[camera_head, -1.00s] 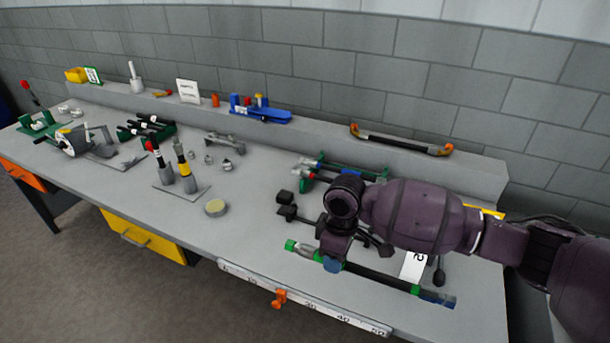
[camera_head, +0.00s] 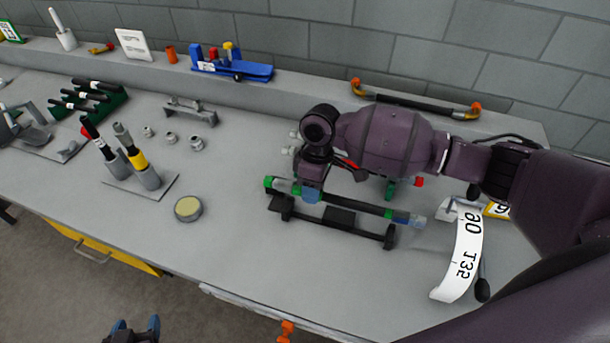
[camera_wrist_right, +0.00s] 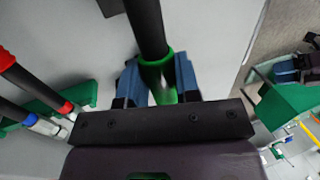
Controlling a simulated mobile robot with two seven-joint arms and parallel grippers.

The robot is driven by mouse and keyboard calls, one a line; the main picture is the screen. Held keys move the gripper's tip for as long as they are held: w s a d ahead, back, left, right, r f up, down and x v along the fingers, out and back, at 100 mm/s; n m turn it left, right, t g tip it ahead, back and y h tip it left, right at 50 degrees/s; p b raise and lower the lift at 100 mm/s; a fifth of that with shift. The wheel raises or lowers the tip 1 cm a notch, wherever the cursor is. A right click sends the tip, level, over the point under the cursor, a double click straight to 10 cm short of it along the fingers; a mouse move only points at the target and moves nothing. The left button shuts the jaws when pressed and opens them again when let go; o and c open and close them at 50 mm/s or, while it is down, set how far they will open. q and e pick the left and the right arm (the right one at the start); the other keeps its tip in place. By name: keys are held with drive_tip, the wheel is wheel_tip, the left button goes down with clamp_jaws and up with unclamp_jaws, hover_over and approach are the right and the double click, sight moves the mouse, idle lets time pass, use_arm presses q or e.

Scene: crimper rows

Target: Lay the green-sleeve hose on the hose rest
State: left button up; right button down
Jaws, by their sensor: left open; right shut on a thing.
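The green-sleeve hose (camera_head: 355,205) is a black tube with green bands and clear ends. My right gripper (camera_head: 312,194) is shut on it near its left green end. In the right wrist view the hose (camera_wrist_right: 146,25) runs between the blue fingertips, with its green sleeve at the jaws. The black hose rest (camera_head: 338,217), a low bar with end supports, lies directly below and along the hose; whether they touch I cannot tell. My left gripper (camera_head: 136,327) is open and empty at the bottom edge, in front of the bench.
Red- and blue-sleeve hoses on a green rack (camera_wrist_right: 75,92) show beside my right gripper. A white numbered strip (camera_head: 466,258) curves up to the right. A round tin (camera_head: 188,208) and an upright tool stand (camera_head: 143,178) are left. Bench between tin and rest is clear.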

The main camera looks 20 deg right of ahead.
drive_tip(key=shift+w+f, duration=0.3)
drive_tip(key=shift+f, duration=0.05)
drive_tip(key=shift+s+r, duration=0.15)
drive_tip(key=shift+r+p, duration=0.1)
drive_tip(key=shift+p, duration=0.3)
drive_tip(key=shift+f+b, duration=0.9)
drive_tip(key=shift+f, duration=2.4)
use_arm(q)
drive_tip(key=shift+f, duration=0.85)
drive_tip(key=shift+s+a, duration=0.1)
drive_tip(key=shift+s, duration=0.1)
drive_tip(key=shift+w+r, duration=0.35)
drive_tip(key=shift+r, duration=0.05)
